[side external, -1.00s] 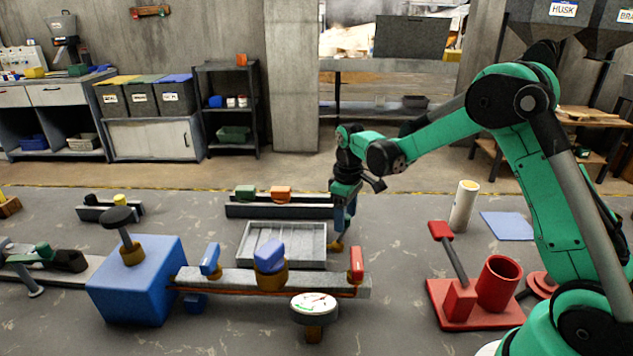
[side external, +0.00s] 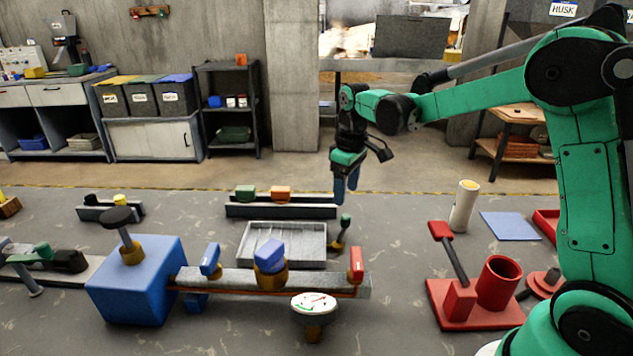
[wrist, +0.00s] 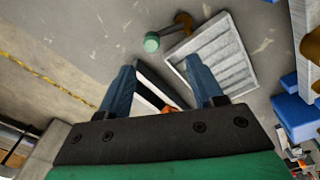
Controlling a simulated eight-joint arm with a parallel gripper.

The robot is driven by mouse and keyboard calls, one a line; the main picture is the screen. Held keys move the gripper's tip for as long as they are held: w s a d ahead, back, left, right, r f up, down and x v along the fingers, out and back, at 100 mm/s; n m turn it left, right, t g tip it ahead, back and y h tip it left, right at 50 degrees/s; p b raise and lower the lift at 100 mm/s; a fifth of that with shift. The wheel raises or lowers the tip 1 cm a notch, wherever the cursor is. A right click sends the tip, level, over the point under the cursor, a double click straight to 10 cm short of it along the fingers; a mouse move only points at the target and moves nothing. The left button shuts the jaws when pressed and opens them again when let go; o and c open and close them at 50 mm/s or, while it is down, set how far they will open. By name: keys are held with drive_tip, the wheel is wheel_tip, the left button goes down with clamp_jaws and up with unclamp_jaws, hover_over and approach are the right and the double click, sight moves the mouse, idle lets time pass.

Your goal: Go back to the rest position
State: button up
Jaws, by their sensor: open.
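My gripper (side external: 346,188) hangs fingers-down above the work surface, behind and to the right of the grey tray. In the wrist view its two blue fingers (wrist: 166,92) are spread apart with nothing held between them. Below it, a small tool with a green knob and brass-coloured foot (side external: 341,235) stands beside the right end of the grey ribbed tray (side external: 242,248). It also shows in the wrist view (wrist: 153,42), apart from the fingers.
A dark rail (side external: 280,212) with green and orange blocks lies behind the tray. A blue box (side external: 140,285) with a long grey beam and a dial gauge (side external: 313,304) stand in front. A red stand (side external: 470,310), a white cylinder (side external: 464,207) and a blue mat (side external: 508,226) are right.

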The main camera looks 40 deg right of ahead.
drive_tip(key=s+a+r+m+t, duration=0.3)
drive_tip(key=s+a+t, duration=0.3)
drive_tip(key=s, duration=0.5)
drive_tip(key=a, duration=0.2)
drive_tip(key=shift+s+a+r, duration=0.3)
